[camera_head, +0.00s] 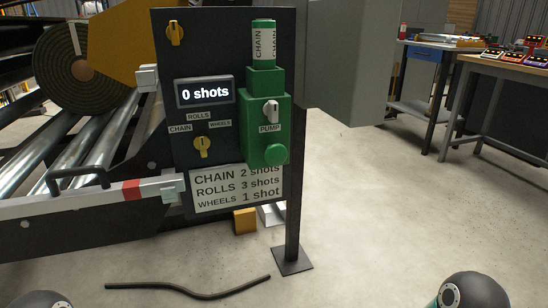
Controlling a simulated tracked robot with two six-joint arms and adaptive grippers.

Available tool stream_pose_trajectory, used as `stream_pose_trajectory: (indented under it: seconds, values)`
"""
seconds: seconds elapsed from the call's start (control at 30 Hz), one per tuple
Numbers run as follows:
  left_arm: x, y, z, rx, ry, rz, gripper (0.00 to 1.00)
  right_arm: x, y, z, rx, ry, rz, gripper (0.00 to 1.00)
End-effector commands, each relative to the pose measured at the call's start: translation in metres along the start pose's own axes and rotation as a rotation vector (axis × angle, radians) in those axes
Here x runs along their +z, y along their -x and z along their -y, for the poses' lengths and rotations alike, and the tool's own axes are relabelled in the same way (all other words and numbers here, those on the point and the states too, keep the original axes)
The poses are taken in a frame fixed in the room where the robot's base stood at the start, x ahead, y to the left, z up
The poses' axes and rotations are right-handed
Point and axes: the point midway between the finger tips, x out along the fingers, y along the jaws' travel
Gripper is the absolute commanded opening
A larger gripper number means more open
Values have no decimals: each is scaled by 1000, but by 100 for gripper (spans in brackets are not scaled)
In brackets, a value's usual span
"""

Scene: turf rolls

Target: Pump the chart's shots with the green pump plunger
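The green pump (252,130) is fixed to the right side of a dark upright panel (225,60). Its round green plunger (276,154) sits low on its front, under a PUMP label. A grey-white lever (270,110) is above that label, and a green canister (263,40) marked CHAIN stands on top. The display (205,92) reads "0 shots". A yellow selector knob (202,146) sits among CHAIN, ROLLS and WHEELS labels; its exact pointing is unclear. The chart (238,188) reads chain 2 shots, rolls 3 shots, wheels 1 shot. Neither gripper shows; only my arm parts show at the bottom corners.
A roller conveyor (90,145) with a turf roll (75,65) extends left. A dark post (293,200) stands at the panel's right. A black hose (190,290) lies on the floor. Workbenches (500,65) stand back right.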

Motion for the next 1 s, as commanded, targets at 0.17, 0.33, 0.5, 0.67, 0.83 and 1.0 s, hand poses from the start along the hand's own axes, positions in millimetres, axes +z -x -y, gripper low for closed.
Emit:
stream_pose_trajectory:
  seconds: [0.17, 0.33, 0.5, 0.67, 0.83, 1.0]
  values:
    - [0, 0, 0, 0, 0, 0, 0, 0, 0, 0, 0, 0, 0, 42]
    - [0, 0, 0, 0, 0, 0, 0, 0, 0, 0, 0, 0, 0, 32]
    - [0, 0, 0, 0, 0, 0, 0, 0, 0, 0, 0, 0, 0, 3]
    - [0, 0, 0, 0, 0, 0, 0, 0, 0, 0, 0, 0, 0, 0]
    - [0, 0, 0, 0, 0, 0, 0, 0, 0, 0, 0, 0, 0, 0]
    - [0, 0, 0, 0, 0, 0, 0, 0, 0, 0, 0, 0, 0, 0]
